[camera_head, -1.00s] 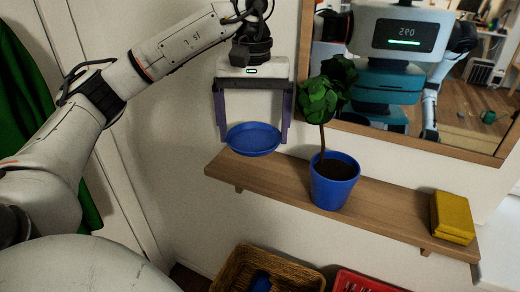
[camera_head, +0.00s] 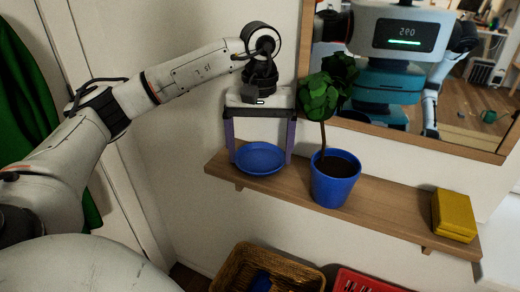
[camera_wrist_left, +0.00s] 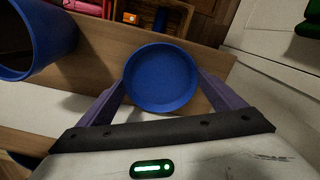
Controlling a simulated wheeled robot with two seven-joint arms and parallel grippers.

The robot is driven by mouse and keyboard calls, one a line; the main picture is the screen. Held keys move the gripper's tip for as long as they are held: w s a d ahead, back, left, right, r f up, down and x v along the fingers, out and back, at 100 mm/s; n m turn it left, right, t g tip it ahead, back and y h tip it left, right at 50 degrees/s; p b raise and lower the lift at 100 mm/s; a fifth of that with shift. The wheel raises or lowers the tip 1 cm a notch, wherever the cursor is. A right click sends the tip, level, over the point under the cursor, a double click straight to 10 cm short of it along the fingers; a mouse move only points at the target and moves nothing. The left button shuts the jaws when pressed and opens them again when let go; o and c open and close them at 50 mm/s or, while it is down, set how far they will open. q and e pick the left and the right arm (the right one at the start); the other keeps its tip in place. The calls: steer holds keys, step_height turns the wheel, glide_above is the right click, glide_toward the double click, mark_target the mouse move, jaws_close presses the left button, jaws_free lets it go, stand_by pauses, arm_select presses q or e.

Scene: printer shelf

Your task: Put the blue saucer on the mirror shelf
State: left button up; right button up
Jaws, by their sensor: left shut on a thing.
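The blue saucer (camera_head: 260,157) is between the two purple fingers of my left gripper (camera_head: 260,152), which is shut on it. It is level, at the left end of the wooden mirror shelf (camera_head: 390,219). It appears to be at or just above the board; I cannot tell whether it touches. In the left wrist view the saucer (camera_wrist_left: 161,77) shows between the fingers with the shelf board (camera_wrist_left: 112,45) behind it. My right gripper does not show, apart from what the mirror may reflect.
A blue pot with a plant (camera_head: 333,184) stands on the shelf right of the saucer. A yellow block (camera_head: 453,215) lies at the right end. The mirror (camera_head: 400,135) hangs above. A wicker basket (camera_head: 230,272) and a red crate (camera_head: 366,281) are below.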

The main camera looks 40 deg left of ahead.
arm_select(q)
steer(key=o, duration=0.9)
steer(key=shift+f, duration=0.1)
steer(key=shift+r, duration=0.25)
step_height(320, 180, up, 6)
steer(key=shift+w+r+p, duration=0.1)
steer(key=shift+p, duration=0.25)
step_height(320, 180, up, 6)
steer(key=p, duration=0.3)
glide_above(261, 161)
steer(key=shift+f, duration=0.2)
